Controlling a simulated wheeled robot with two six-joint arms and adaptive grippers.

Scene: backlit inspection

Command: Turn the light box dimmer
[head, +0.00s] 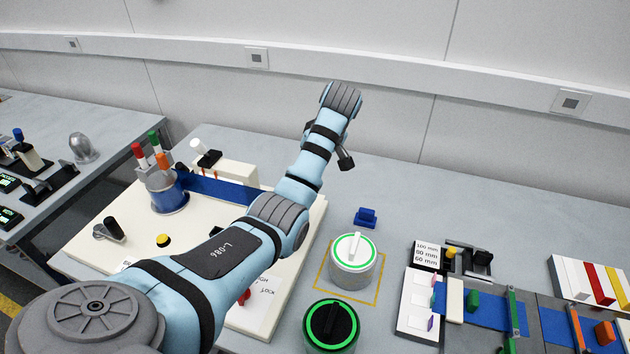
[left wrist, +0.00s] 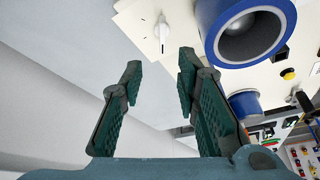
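A white knob (left wrist: 162,34) with a raised grip stands on a cream panel (left wrist: 140,14) at the top of the left wrist view, beyond my fingertips and apart from them. In the head view a cream board (head: 95,255) carries a black lever-like knob (head: 112,228) and a yellow button (head: 163,240). I cannot tell for sure which control is the dimmer. My left gripper (left wrist: 157,78) is open with nothing between its fingers. In the head view my left gripper (head: 344,160) is mostly hidden behind my wrist, over the table's back. My right gripper is not in view.
A white dial (head: 352,262) sits in a yellow square, with a green-ringed black dial (head: 332,326) in front. A blue cup (head: 168,196) of markers stands on the board. A small blue block (head: 366,217) lies behind the dials. The back right of the table is clear.

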